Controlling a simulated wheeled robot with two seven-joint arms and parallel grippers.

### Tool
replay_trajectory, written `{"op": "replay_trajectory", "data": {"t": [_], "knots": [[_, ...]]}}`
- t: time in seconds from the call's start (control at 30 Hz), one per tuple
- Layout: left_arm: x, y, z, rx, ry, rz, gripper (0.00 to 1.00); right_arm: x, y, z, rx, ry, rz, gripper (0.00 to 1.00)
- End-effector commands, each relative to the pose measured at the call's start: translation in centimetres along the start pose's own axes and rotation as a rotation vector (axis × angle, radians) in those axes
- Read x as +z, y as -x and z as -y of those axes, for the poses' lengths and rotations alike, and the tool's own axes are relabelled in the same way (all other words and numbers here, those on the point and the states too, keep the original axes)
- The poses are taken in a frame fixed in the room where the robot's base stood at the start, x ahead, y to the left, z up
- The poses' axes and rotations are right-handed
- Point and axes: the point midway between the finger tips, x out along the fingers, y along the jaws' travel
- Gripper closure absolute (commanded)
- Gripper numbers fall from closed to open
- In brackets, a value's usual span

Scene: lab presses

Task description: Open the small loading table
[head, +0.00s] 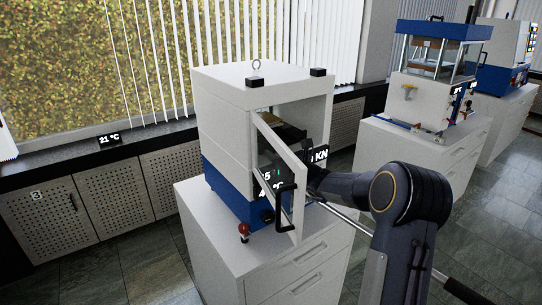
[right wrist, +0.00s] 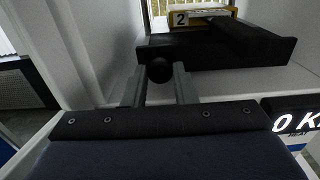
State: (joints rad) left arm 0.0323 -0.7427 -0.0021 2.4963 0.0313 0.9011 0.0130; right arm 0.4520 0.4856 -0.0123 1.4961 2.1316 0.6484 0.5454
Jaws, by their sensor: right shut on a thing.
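The press (head: 226,115) is a white and blue box on a white cabinet, with its framed door (head: 279,170) standing open. Inside it, the right wrist view shows the small loading table as a dark slab (right wrist: 225,52). A round black knob (right wrist: 159,70) sits at its near left edge. My right gripper (right wrist: 158,76) is shut on this knob, one finger on each side. In the head view my right arm reaches to the press opening from the right, and the fingers are hidden there. My left gripper is not in view.
A yellow block marked 2 (right wrist: 190,17) lies on the slab. The door's black handle (head: 285,207) and a red knob (head: 243,229) are at the press front. A display (right wrist: 290,117) is right of my gripper. Other presses (head: 430,90) stand at the back right.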

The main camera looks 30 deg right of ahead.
Motion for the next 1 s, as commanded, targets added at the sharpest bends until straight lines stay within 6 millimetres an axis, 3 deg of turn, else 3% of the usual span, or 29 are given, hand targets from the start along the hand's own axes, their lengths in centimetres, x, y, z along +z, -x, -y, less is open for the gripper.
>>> {"op": "replay_trajectory", "data": {"t": [0.2, 0.6, 0.8, 1.0], "knots": [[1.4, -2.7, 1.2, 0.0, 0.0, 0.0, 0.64, -0.5, 5.4, 0.1, -0.005, 0.003, 0.001, 1.0], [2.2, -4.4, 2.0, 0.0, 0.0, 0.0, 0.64, -0.2, 14.5, 0.1, -0.004, 0.001, -0.001, 1.0], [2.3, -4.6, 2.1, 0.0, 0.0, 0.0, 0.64, -0.1, 17.1, 0.0, -0.002, 0.0, -0.002, 1.0], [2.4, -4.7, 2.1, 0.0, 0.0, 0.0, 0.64, -0.1, 18.2, 0.0, -0.001, 0.0, -0.001, 1.0]]}}
